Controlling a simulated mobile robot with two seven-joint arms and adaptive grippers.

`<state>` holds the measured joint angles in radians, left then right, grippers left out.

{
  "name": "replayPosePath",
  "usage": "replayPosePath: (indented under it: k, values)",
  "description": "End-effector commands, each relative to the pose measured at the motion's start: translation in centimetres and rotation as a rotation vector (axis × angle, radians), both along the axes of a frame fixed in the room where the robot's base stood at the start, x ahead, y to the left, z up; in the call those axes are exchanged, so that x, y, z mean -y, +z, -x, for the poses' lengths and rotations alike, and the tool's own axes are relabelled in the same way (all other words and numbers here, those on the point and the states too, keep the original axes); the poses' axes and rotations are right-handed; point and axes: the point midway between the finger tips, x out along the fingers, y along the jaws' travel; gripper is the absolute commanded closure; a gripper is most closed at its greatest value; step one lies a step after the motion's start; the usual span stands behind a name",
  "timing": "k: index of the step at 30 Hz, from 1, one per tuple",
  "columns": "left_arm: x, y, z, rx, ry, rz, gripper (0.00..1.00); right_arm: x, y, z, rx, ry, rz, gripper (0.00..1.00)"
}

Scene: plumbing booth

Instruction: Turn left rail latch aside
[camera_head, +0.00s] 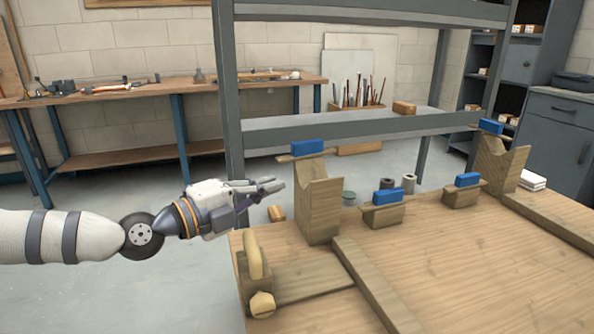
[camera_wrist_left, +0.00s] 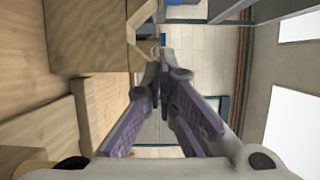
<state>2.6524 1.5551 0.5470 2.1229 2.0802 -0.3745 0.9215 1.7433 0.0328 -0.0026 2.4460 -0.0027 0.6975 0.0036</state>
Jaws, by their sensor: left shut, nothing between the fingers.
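A wooden post with a V-shaped notch (camera_head: 318,207) stands at the left of the workbench. A flat wooden bar with a blue block (camera_head: 307,147) lies at its top. Two low wooden blocks nearby carry blue pieces, the left one (camera_head: 388,196) and the right one (camera_head: 467,180). I cannot tell which blue-topped piece is the left rail latch. My left gripper (camera_head: 278,185) is shut and empty, just left of the notched post and below its top bar. In the left wrist view its fingers (camera_wrist_left: 163,62) meet beside wooden parts. My right gripper is not in view.
A second notched post (camera_head: 500,163) with a blue-topped bar stands at the right. Wooden rails (camera_head: 372,285) run along the workbench (camera_head: 445,255). A grey shelf frame (camera_head: 229,110) rises behind the left post. Small cylinders stand behind the low blocks. Open floor lies left of the workbench.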

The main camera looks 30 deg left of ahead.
Motion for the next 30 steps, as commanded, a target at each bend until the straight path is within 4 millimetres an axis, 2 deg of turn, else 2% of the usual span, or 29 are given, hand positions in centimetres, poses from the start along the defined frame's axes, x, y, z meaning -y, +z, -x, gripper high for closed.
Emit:
replayPosePath:
  k: [1, 10, 12, 18, 30]
  values:
    - [0.5, -1.1, -1.2, -0.012, -0.005, -0.008, 1.0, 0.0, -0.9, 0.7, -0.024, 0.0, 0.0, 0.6]
    - [2.8, -0.8, -7.2, -0.008, -0.004, -0.005, 1.0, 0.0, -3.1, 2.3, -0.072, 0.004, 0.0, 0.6]
    - [1.2, -0.9, -7.8, -0.005, 0.004, 0.0, 1.0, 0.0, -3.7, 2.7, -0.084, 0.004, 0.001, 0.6]
    - [-0.5, -0.5, -9.0, -0.004, -0.001, -0.001, 1.0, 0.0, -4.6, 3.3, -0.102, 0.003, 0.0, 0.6]
    - [-0.8, -0.1, -9.1, -0.002, -0.001, -0.002, 1.0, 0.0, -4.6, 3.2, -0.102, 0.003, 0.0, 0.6]
